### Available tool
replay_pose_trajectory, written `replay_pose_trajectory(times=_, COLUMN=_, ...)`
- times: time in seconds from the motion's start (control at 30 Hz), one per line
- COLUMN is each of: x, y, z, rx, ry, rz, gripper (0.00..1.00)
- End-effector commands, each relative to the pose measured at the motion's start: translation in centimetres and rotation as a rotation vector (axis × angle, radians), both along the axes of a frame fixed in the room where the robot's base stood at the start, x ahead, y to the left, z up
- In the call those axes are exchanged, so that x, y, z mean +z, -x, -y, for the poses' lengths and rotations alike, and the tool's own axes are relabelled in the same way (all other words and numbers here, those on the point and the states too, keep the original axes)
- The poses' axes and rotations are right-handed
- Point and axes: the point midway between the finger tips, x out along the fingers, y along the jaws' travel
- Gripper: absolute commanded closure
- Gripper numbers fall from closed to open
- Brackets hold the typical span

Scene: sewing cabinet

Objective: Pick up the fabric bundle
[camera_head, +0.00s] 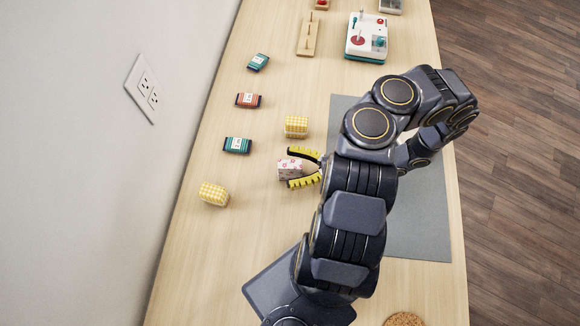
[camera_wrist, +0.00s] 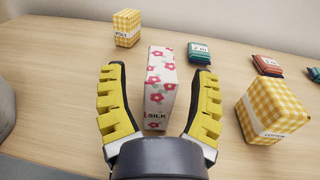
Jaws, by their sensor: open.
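A white fabric bundle with pink-red flowers (camera_head: 287,169) stands on the wooden table in the head view. In the wrist view this floral bundle (camera_wrist: 160,85) shows a label reading SILK. My gripper (camera_head: 292,168) is open, with its yellow fingers on either side of the floral bundle. In the wrist view gaps show between the bundle and both fingers (camera_wrist: 160,69), the left gap being wider.
Dark teal (camera_head: 237,145) and orange (camera_head: 247,100) packets lie along the wall side. A grey mat (camera_head: 424,215) lies under my arm. A white-red device (camera_head: 367,38) is at the far end.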

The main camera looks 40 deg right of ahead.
Motion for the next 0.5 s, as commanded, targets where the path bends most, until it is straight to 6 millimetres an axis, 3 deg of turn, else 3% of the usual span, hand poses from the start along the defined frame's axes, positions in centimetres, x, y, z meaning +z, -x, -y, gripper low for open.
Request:
replay_pose_trajectory(times=0.13, x=0.1, y=-1.3, z=-1.8, rx=0.002, ry=-0.007, rz=0.003, gripper=0.39)
replay_pose_trajectory(times=0.37, x=0.0, y=-1.6, z=-2.0, rx=-0.001, ry=-0.001, rz=0.001, gripper=0.39)
replay_pose_trajectory(times=0.4, x=0.0, y=-1.6, z=-2.0, rx=-0.001, ry=-0.002, rz=0.001, gripper=0.43)
replay_pose_trajectory(times=0.5, x=0.0, y=-1.6, z=-2.0, rx=-0.001, ry=-0.002, rz=0.001, gripper=0.85)
